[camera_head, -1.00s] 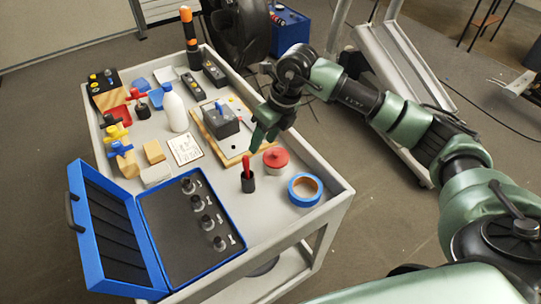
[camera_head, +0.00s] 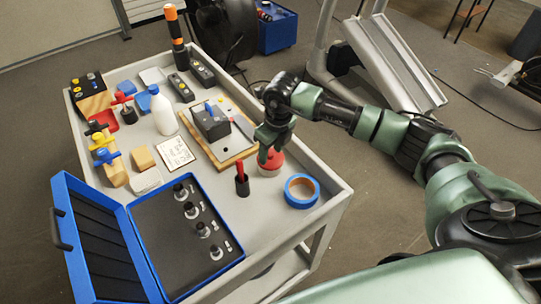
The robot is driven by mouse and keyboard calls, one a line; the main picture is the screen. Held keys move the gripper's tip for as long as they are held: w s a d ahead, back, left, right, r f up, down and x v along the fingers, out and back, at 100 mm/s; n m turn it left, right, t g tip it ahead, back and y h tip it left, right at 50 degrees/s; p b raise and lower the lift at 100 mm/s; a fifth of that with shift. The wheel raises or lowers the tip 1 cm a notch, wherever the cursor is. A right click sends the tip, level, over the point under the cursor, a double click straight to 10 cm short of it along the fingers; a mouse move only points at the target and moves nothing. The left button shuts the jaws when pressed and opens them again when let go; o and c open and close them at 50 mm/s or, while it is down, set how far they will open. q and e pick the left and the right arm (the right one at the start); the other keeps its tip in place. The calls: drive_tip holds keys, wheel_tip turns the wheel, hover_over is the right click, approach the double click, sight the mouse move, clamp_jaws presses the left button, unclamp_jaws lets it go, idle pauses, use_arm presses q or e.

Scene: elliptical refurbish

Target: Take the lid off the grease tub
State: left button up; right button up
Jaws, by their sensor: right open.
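The grease tub (camera_head: 269,170) is a small round tub with a red lid (camera_head: 277,158). It stands on the grey cart near its right edge, behind the blue tape roll. The lid is on the tub. I cannot tell whether the fingers touch the lid. My left gripper is not in view.
The blue tape roll (camera_head: 301,190) and a red-handled tool in a black holder (camera_head: 242,180) stand close to the tub. A grey box on a wooden board (camera_head: 226,158) is to the left. An open blue case (camera_head: 160,270) fills the cart's front.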

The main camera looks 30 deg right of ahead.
clamp_jaws()
drive_tip(key=shift+r, duration=0.1)
